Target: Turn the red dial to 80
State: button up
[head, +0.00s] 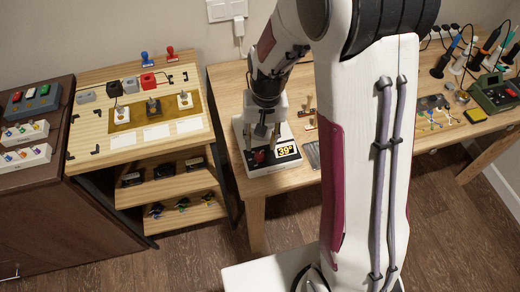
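The red dial (259,156) is on the sloping front of a white device (249,166) near the left end of the workbench. Its lit display (287,151), just right of the dial, seems to read 39; the digits are small. My gripper (265,137) points down over the device, just above and behind the dial in the picture. I cannot tell whether its fingers touch the dial or how far apart they are. My arm hides part of the device's back.
My arm covers the bench's middle. A soldering station (496,94) stands at the far right. A wooden shelf unit (92,77) with several switches stands left, beyond a gap.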

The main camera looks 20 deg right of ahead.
aim_at(260, 154)
jog(key=shift+a+f, duration=0.15)
jog(key=shift+f, duration=2.3)
jog(key=shift+c, duration=0.4)
grip_shut()
